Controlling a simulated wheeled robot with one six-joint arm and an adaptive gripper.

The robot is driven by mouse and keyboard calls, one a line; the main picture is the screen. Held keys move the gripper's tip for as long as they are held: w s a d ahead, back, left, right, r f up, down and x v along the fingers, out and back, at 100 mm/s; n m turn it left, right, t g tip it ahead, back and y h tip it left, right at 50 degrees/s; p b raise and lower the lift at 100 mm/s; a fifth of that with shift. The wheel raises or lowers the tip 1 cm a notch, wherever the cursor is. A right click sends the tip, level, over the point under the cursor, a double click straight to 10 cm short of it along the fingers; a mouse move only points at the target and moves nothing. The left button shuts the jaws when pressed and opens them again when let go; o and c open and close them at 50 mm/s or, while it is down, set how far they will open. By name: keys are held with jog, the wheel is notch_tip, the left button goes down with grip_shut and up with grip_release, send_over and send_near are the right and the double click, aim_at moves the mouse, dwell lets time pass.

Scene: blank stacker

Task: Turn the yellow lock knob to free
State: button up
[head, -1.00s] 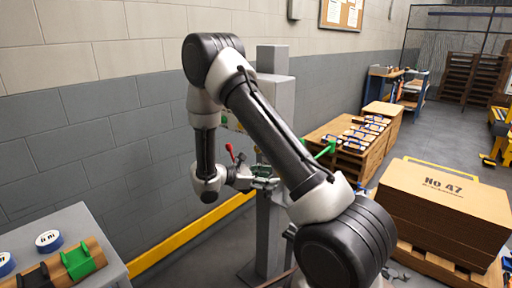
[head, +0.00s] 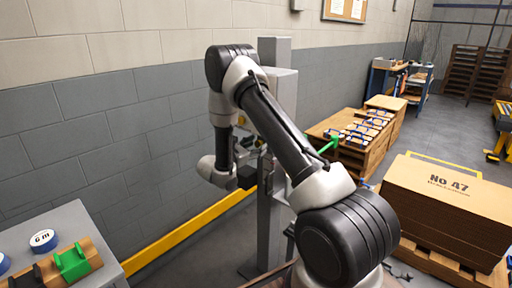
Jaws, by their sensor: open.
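A grey post-mounted machine (head: 282,95) stands against the wall behind my arm. A green lever (head: 329,145) sticks out to its right. I cannot make out the yellow lock knob; my arm covers much of the machine's front. My gripper (head: 258,146) is small and partly hidden, close to the machine's front just left of the post. Its jaws are open, and I see nothing held in them. I cannot tell whether it touches the machine.
A grey bench (head: 82,232) at lower left holds blue-and-white rolls and a wooden rail with a green clamp (head: 72,262). Cardboard stacks marked No 47 (head: 445,200) stand at right. Wooden crates (head: 350,150) with blocks stand behind. A yellow rail (head: 190,235) runs along the wall.

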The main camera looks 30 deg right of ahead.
jog(key=shift+d, duration=0.1)
jog(key=c, duration=1)
jog(key=shift+c, duration=0.2)
jog(key=shift+m, duration=0.4)
jog(key=m, duration=0.3)
jog(key=shift+m, duration=0.3)
jog(key=m, duration=0.4)
jog(key=shift+m, duration=0.3)
jog(key=m, duration=0.4)
jog(key=shift+f+m, duration=0.1)
jog(key=shift+m, duration=2.4)
